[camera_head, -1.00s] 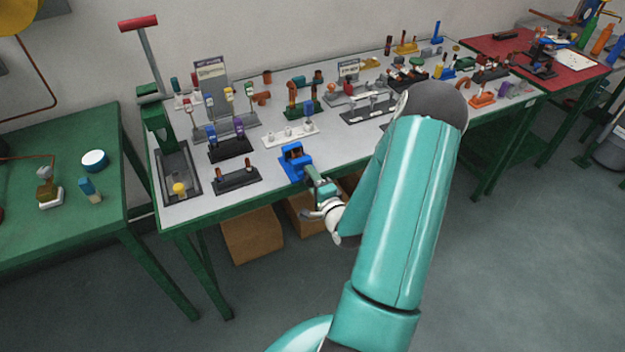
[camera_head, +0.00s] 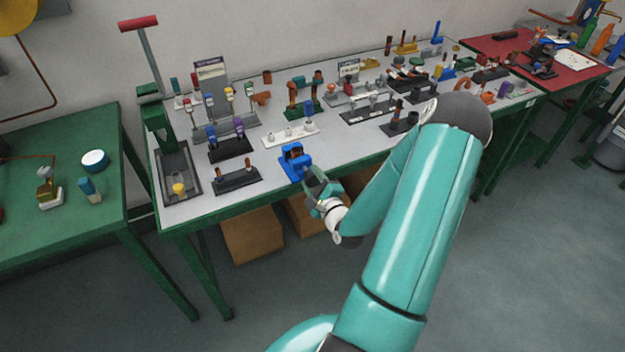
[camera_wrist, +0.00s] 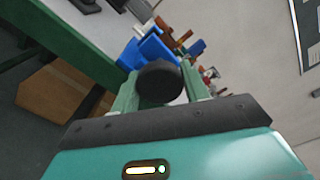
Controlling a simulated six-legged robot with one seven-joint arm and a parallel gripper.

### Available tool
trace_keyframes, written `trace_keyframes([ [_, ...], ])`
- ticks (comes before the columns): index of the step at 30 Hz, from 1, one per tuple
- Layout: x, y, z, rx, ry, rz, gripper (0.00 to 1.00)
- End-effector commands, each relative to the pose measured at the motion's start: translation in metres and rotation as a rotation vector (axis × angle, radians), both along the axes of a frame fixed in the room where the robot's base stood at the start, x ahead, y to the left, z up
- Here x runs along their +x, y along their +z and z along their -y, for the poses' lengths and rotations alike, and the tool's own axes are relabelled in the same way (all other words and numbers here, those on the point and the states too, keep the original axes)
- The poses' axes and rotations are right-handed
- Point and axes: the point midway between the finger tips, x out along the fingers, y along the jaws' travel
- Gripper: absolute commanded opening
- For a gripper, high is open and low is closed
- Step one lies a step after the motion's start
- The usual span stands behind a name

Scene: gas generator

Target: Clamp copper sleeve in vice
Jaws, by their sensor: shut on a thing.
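The blue vice (camera_head: 294,163) stands at the front edge of the grey-topped workbench; it also shows in the wrist view (camera_wrist: 147,52), just beyond my fingers. My gripper (camera_head: 318,183) is at the vice's front side, just off the bench edge. In the wrist view its two green fingers are shut on a dark round knob (camera_wrist: 159,82) that lies in front of the vice and seems to belong to it. I cannot make out the copper sleeve for sure; the knob and fingers hide part of the vice, and its jaw gap is too small to judge.
A black holder (camera_head: 237,179) with short copper-coloured pieces stands left of the vice, and a white rack (camera_head: 291,136) behind it. Many fittings crowd the bench further right. Cardboard boxes (camera_head: 252,235) stand under the bench. The floor in front is clear.

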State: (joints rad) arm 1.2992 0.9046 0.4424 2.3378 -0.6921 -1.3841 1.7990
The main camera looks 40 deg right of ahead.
Motion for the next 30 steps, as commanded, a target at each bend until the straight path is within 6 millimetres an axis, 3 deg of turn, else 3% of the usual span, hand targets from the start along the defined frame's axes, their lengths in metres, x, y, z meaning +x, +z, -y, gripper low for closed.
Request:
trace_keyframes([
  [8, 0.0008, 0.0009, 0.0008, -0.003, -0.001, 0.002, 0.22],
  [9, 0.0008, 0.0010, 0.0008, -0.003, -0.001, 0.002, 0.49],
  [12, 0.0006, 0.0008, 0.0007, -0.003, 0.000, 0.002, 0.66],
  [30, 0.0026, 0.0000, -0.0015, -0.002, 0.001, -0.001, 0.66],
])
